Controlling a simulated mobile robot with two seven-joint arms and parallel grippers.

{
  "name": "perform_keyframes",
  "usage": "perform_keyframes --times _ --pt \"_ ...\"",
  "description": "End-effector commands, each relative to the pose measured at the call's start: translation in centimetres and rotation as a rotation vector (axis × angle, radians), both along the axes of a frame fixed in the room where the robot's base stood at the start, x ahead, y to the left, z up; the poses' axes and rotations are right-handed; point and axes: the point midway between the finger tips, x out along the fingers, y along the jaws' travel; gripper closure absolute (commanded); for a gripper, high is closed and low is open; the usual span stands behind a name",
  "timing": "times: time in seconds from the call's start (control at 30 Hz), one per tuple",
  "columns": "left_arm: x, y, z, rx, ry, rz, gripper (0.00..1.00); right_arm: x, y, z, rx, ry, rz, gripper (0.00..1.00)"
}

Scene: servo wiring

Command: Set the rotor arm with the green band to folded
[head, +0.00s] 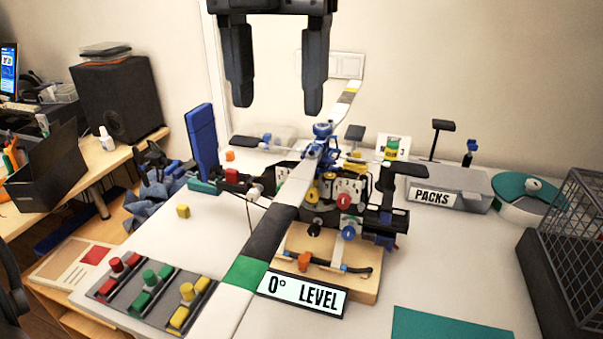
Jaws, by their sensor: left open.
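The rotor arm with the green band (245,271) reaches from the blue hub (322,131) of the central device toward the lower left. It is straight, pale near the hub, then dark grey, green, and white at its outer end, which runs out at the bottom of the picture. A second arm with a yellow band (353,87) points up and away behind the hub. My left gripper (276,108) hangs at the top centre, fingers down, open and empty, apart from the device. My right gripper is out of view.
The device stands on a wooden board (365,290) with a "0° LEVEL" sign (302,293) in front. A panel of red, green and yellow levers (150,290) lies at lower left. A grey PACKS box (465,190) and a wire cage (578,240) stand right.

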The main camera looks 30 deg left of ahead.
Motion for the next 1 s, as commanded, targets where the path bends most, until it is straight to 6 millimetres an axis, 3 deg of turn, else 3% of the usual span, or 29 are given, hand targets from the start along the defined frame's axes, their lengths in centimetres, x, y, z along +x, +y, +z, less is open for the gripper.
perform_keyframes --times 0.17,0.33,0.6,0.8,1.0 --pt "-0.1 0.0 -2.0 -0.001 0.003 -0.003 0.38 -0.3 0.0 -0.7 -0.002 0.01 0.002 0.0" --pt "-0.1 0.0 -5.5 -0.002 0.006 -0.002 0.38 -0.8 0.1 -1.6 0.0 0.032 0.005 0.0" --pt "-0.1 0.0 -10.6 -0.003 0.002 -0.001 0.38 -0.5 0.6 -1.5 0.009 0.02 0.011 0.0" --pt "-0.1 0.0 -12.4 -0.002 0.001 0.001 0.38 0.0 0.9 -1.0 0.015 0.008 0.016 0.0" --pt "0.0 0.0 -12.8 -0.002 -0.003 0.002 0.38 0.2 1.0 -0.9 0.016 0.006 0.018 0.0"
